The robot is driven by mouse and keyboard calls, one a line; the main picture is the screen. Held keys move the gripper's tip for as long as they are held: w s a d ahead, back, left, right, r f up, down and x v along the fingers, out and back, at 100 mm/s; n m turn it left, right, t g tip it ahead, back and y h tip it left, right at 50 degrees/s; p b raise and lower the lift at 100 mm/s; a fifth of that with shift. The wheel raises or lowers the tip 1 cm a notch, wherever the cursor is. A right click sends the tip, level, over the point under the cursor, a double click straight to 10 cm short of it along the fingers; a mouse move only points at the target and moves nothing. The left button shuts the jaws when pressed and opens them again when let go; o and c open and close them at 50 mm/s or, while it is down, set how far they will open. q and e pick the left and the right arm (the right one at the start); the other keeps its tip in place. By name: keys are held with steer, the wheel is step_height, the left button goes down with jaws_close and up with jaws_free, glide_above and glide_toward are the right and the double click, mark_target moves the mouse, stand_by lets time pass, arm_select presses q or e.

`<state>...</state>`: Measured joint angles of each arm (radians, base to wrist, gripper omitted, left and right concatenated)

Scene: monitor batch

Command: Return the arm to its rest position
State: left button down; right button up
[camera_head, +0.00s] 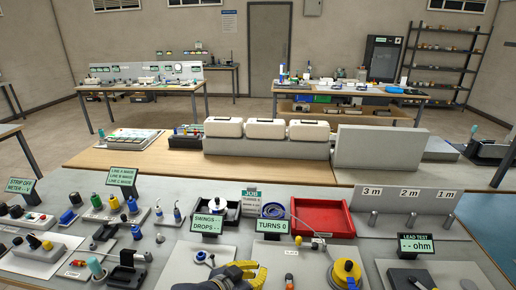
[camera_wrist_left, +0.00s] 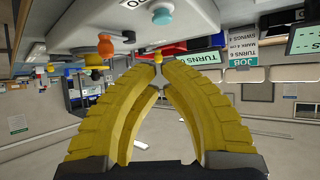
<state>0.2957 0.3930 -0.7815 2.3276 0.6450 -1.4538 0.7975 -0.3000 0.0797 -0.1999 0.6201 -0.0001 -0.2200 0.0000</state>
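My left gripper (camera_head: 243,272) has yellow fingers and shows at the bottom middle of the head view, low over the front of the grey bench. In the left wrist view its ribbed fingers (camera_wrist_left: 159,68) curve in and come close together at the tips. I see nothing held between them. The rest of my left arm is mostly out of the head view. My right gripper is not in view.
Near the gripper are a red tray (camera_head: 322,218), the TURNS sign (camera_head: 272,226), the SWINGS sign (camera_head: 207,224) and a yellow round part (camera_head: 346,272). Small parts crowd the bench's left side. White boxes (camera_head: 265,129) stand behind.

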arm_select(q)
steer(key=s+a+f+y, duration=0.2)
steer(key=a, duration=0.3)
steer(key=s+a+f+t+y, duration=0.1)
steer(key=s+a+f+y, duration=0.1)
steer(key=a, duration=0.3)
steer(key=s+a+f+n+y, duration=0.1)
steer(key=a+f+y, duration=0.1)
steer(key=a+f, duration=0.2)
steer(key=shift+s+a, duration=0.4)
steer(key=shift+a, duration=0.15)
steer(key=s+a+f+g+y, duration=0.1)
steer(key=s+a+f+y, duration=0.2)
steer(key=s+a, duration=0.45)
steer(key=s+a+f+g+y, duration=0.2)
steer(key=s+a+f+y, duration=0.1)
steer(key=s+a, duration=0.4)
steer(key=s+d+f+g+h, duration=0.1)
steer(key=d+f+h, duration=0.1)
steer(key=f, duration=1.4)
steer(key=s+d+f+g+h, duration=0.1)
steer(key=s+d+f, duration=0.1)
steer(key=f, duration=1.4)
steer(key=s+f+n+g+h, duration=0.1)
steer(key=s+f+n+g, duration=0.2)
steer(key=s+f, duration=1.6)
steer(key=shift+s+d+f+h, duration=0.15)
steer(key=shift+s+f+h, duration=0.15)
steer(key=shift+s, duration=0.65)
